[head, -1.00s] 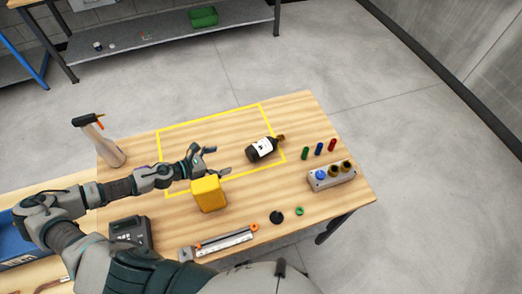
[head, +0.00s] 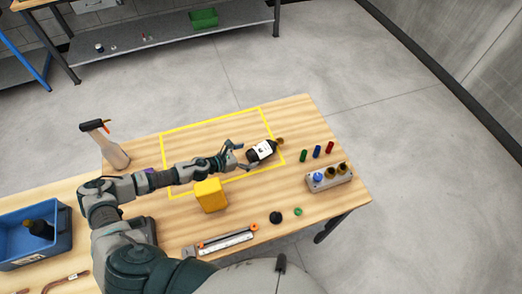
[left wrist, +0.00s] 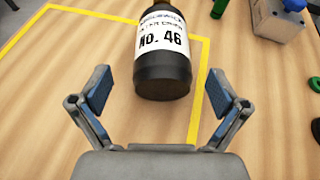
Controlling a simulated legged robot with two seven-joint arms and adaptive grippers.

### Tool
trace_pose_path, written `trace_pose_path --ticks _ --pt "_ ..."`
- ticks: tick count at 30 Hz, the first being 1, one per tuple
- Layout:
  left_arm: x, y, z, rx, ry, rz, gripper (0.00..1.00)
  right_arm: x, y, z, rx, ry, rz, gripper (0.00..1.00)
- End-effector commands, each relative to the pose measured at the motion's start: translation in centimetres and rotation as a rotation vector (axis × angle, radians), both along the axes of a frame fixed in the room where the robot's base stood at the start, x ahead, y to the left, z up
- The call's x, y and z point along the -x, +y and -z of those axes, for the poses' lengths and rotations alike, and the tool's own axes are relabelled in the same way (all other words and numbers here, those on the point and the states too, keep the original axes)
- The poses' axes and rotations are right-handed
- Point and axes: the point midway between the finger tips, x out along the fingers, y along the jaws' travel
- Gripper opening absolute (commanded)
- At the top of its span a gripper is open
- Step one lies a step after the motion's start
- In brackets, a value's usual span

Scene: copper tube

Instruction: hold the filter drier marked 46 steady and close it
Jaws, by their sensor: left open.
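The filter drier marked No. 46 (head: 263,150) is a dark bottle-shaped body with a white label. It lies on its side on the wooden table, across the right part of the yellow outline, its brownish neck end pointing right and away. In the left wrist view the drier (left wrist: 163,75) shows its label and near dark end, just beyond the fingertips. My left gripper (head: 240,157) is open, low over the table at the drier's near end; in the wrist view its fingers (left wrist: 157,92) stand apart to either side, with nothing held. My right gripper does not show.
A yellow box (head: 210,196) stands close below my left forearm. A grey block with knobs (head: 328,177), small coloured cylinders (head: 317,152) and a dark round cap (head: 276,217) lie to the right.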

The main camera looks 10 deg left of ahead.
Motion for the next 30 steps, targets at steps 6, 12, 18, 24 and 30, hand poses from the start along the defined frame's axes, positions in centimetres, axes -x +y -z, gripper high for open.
trace_pose_path --ticks 6,12,18,24,30 --pt "-0.1 -0.1 0.0 -0.001 -0.001 -0.001 0.98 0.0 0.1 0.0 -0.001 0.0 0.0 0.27" --pt "-0.7 -0.7 0.3 0.001 0.0 0.0 0.98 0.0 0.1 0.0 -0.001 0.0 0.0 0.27" --pt "-2.9 -2.7 1.6 0.001 -0.001 0.0 0.98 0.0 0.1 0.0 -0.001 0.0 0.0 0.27" --pt "-4.0 -3.6 2.2 0.001 -0.001 -0.002 0.98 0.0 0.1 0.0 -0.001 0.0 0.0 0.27" --pt "-4.0 -3.7 2.2 0.0 0.0 -0.001 0.98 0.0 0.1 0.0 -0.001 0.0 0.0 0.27"
